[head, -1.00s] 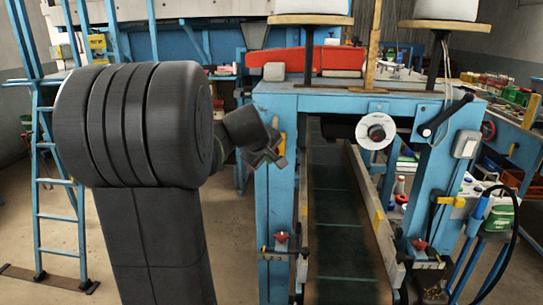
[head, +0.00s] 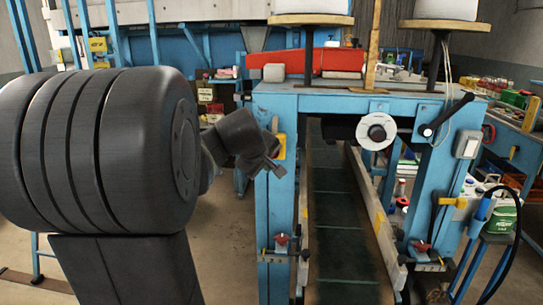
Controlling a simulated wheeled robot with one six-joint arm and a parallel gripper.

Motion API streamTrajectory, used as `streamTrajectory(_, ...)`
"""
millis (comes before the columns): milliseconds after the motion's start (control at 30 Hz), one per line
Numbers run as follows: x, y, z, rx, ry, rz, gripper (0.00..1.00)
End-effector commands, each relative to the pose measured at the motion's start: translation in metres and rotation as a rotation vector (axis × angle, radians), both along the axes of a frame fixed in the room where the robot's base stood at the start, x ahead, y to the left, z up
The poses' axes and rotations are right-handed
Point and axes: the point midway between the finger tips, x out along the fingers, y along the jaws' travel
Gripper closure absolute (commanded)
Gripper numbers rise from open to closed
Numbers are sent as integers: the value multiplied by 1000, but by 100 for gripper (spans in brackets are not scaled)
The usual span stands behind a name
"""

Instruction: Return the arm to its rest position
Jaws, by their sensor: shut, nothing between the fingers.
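My own large dark arm joint fills the left of the view and hides part of the wrist. I cannot tell whether the gripper touches the post or only overlaps it in the picture.
A dark conveyor belt (head: 342,235) runs under the blue frame. A white round knob (head: 377,132) and a black handle (head: 447,115) stick out at its front. A green container (head: 500,221) stands at right. Bare floor (head: 228,255) lies left of the frame.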

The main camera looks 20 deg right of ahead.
Motion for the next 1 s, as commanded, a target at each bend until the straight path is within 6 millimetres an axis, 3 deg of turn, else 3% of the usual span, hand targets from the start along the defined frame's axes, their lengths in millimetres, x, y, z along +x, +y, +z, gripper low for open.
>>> streamTrajectory(367,4,-2,1,0,0,0,100)
streamTrajectory(733,34,-22,5,1,3,-1,100)
streamTrajectory(1000,-3,2,-1,-1,-2,1,100)
